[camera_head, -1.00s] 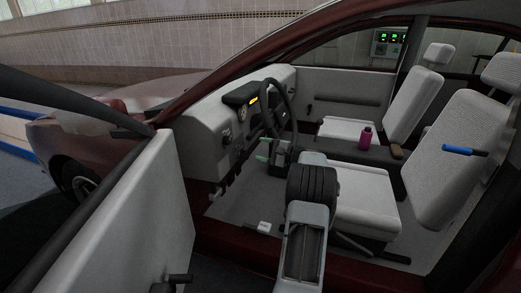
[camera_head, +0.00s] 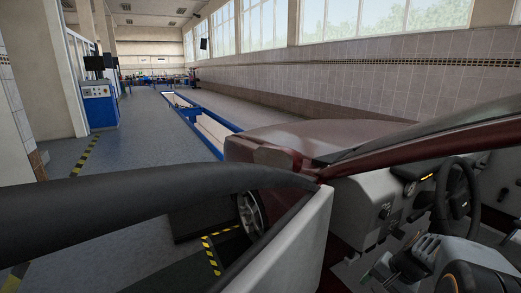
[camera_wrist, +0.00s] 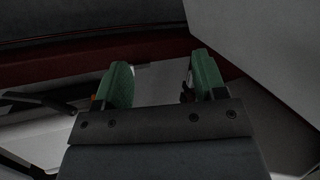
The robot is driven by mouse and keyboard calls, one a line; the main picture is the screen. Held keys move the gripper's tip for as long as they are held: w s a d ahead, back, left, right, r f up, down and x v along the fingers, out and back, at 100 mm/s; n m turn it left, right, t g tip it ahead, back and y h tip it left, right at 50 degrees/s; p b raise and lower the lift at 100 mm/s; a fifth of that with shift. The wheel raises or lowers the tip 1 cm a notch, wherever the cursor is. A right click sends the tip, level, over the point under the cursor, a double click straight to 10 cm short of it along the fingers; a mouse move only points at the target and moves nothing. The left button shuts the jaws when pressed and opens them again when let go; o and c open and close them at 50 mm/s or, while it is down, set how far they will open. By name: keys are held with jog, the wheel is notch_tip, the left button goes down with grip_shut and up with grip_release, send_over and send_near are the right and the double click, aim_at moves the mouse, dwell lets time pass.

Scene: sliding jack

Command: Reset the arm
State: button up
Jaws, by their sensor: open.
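My gripper (camera_wrist: 163,84) shows in the wrist view with its two green fingers apart and nothing between them. In the head view, its green fingertips (camera_head: 379,268) are at the lower right, inside the car, below and left of the steering wheel (camera_head: 457,197). Part of my grey arm fills the lower right corner. The wrist view is dark. It shows a dark red strip behind the fingers and a pale panel (camera_wrist: 270,50) at the right. I cannot tell whether the gripper touches anything.
The dark red car (camera_head: 275,140) has its near door (camera_head: 298,248) open, with a black window frame crossing the view. The grey dashboard (camera_head: 372,205) is beside my gripper. A blue cabinet (camera_head: 98,106) stands far left. Open floor (camera_head: 140,120) lies beyond the door.

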jog(key=s+a+r+n+h+p, duration=0.1)
jog(key=s+a+r+n+p, duration=0.2)
jog(key=r, duration=0.4)
jog(key=s+a+r+n+t+h+p, duration=0.1)
jog(key=s+a+r+n+p, duration=0.2)
jog(key=a+r+p, duration=0.2)
jog(key=s+a+r+n+h+p, duration=0.1)
jog(key=s+a+r+n+p, duration=0.2)
jog(key=a+r+p, duration=0.2)
notch_tip(320, 180, up, 4)
jog(key=shift+s+a+r+n+h, duration=0.15)
jog(key=shift+a+r+n+h, duration=0.2)
jog(key=shift+a, duration=0.6)
